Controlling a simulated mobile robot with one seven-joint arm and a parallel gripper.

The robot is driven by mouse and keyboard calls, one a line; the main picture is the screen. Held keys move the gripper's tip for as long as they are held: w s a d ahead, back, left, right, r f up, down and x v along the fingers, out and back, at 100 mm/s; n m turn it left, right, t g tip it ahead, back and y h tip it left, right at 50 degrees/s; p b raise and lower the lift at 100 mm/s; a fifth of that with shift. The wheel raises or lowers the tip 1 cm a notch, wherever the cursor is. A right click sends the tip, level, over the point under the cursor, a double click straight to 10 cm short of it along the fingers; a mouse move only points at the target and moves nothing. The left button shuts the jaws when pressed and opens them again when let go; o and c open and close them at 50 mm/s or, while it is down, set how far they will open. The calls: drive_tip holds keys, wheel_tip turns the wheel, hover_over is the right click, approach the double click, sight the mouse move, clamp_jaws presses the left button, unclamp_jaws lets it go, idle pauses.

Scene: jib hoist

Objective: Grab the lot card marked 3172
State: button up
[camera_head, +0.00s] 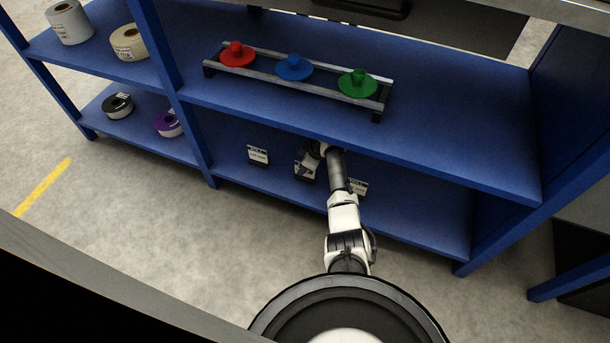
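Three small white cards with dark bases stand on the lower blue shelf. The left card (258,155) stands clear of my arm. The middle card (304,171) is at my gripper (309,160), which partly covers it. The right card (359,186) is partly hidden behind my arm. The print on all three is too small to read, so I cannot tell which is marked 3172. My arm reaches in under the upper shelf. The fingers are too small and covered to show whether they are open or shut on the middle card.
The upper shelf (450,120) overhangs the cards. On it a metal rack (325,89) carries red (237,55), blue (294,68) and green (357,84) knobbed discs. Rolls stand in the left bay, beyond a blue post (190,130). The lower shelf is clear right of the cards.

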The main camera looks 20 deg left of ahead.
drive_tip(key=shift+c, duration=0.3)
clamp_jaws()
drive_tip(key=shift+r, duration=0.25)
